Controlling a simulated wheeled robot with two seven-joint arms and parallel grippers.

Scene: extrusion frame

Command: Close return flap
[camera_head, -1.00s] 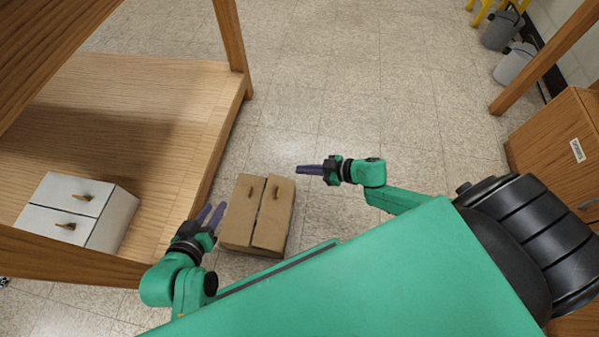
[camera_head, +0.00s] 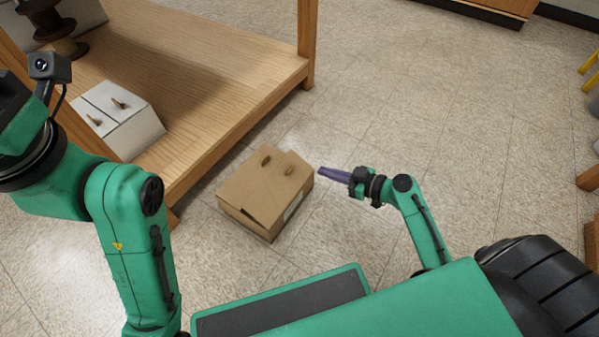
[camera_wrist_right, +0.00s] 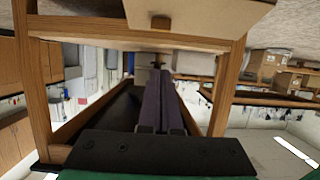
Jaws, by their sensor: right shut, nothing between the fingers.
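A brown cardboard box (camera_head: 262,205) sits on the tiled floor in the head view, beside the wooden shelf. Its top flaps (camera_head: 268,183) lie roughly flat, with two small brown tabs. A dark gap shows at the near edge of the top; I cannot tell whether each flap is fully down. My right gripper (camera_head: 327,173) is shut and empty, just right of the box and apart from it. Its purple fingers show together in the right wrist view (camera_wrist_right: 160,105). My left arm is at the left of the head view; its fingertips are out of view.
A wooden shelf (camera_head: 215,85) fills the upper left. On it stand a white box (camera_head: 135,130) with two small tabs and a dark spool (camera_head: 55,35). Open floor (camera_head: 440,130) lies right of and beyond the box.

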